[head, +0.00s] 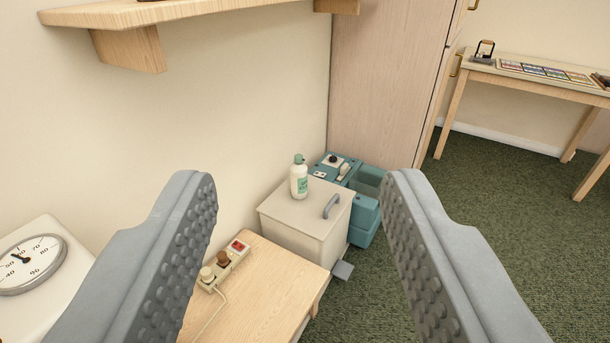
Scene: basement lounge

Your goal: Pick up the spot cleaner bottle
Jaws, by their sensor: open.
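The spot cleaner bottle (299,181) is white with a teal cap and a green label. It stands upright on the closed lid of a cream bin (306,226), near the lid's back left edge. My gripper (300,195) is open, with its two grey studded fingers wide apart in the foreground. In the picture the bottle shows between the fingers, but it is farther off and the gripper does not touch it. Nothing is held.
A teal machine (364,211) stands close behind the bin. A low wooden table (270,278) with a power strip (223,265) is in front. A dial scale (30,265) is at left. A wooden shelf (150,15) juts from the wall above. Green carpet (500,220) is clear at right.

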